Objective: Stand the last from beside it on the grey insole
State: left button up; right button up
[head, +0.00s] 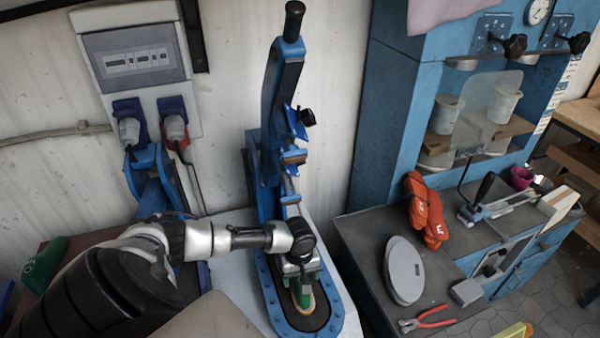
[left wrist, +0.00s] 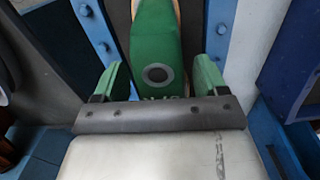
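A green last (head: 304,298) stands on the dark oval pad (head: 318,316) of the blue press. It also shows in the left wrist view (left wrist: 157,45), with a dark round hole in its top. A pale tan edge (left wrist: 134,8) of a sole shows beneath the last; any grey upper face is hidden by it. My left gripper (head: 301,279) is over the last, pointing down. In the left wrist view its green fingertips (left wrist: 160,80) are apart, one on each side of the last, with a gap on both sides. My right gripper is not in view.
The press's tall blue lever (head: 283,95) rises behind my left gripper. Another green object (head: 43,265) lies at far left. On the right bench are a grey disc (head: 404,270), red-handled pliers (head: 424,319), orange gloves (head: 425,210) and a small grey block (head: 466,292).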

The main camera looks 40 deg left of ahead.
pick_arm(q)
jog(key=r, duration=0.3)
jog(key=r+b, duration=0.1)
jog(key=r, duration=0.2)
jog(key=r+b, duration=0.1)
jog(key=r, duration=0.2)
jog(key=shift+w+a+r, duration=0.1)
jog(key=shift+a+r, duration=0.15)
jog(key=shift+r, duration=0.6)
